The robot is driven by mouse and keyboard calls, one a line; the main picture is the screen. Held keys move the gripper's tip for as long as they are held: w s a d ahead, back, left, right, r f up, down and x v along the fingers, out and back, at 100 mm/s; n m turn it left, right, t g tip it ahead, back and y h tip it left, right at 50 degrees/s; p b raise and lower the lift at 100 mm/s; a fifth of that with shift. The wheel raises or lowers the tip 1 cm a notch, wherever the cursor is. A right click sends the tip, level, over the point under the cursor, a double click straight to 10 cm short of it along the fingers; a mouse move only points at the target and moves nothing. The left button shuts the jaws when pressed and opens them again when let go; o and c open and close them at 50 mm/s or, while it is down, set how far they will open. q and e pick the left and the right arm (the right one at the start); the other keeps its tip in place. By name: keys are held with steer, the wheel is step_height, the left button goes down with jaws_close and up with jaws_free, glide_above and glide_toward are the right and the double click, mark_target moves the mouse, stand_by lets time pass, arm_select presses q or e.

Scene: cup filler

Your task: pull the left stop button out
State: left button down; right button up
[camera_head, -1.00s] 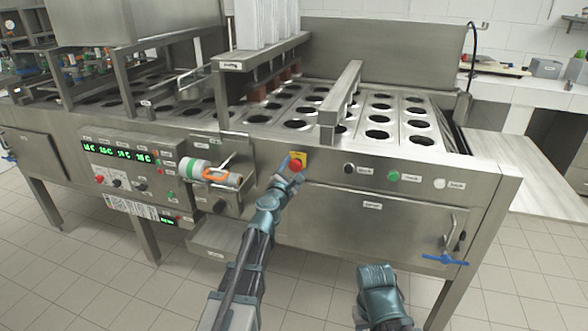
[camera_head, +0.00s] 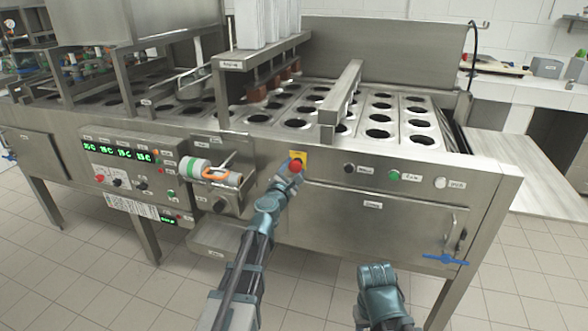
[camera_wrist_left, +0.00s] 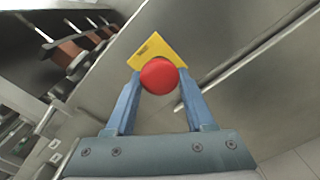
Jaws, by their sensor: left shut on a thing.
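The left stop button (camera_head: 296,164) is a round red knob on a yellow plate (camera_head: 303,156), on the upper front panel of the steel machine. My left gripper (camera_head: 291,172) is at it, reaching up from below in the head view. In the left wrist view the red knob (camera_wrist_left: 159,76) sits between the two blue fingers of my left gripper (camera_wrist_left: 160,88), with the yellow plate (camera_wrist_left: 152,46) behind it. The fingers are shut on the knob. My right gripper (camera_head: 378,285) is low in front of the machine, away from the panel; its fingers cannot be made out.
To the right of the stop button are a black button (camera_head: 349,168), a green button (camera_head: 394,175) and a white button (camera_head: 440,183). A white cylinder with coloured bands (camera_head: 210,173) juts out at left. A blue-handled valve (camera_head: 445,259) is at lower right.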

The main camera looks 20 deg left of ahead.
arm_select(q)
steer(key=shift+c, duration=1.2)
jaws_free()
steer(key=shift+s, duration=0.2)
steer(key=shift+s, duration=0.15)
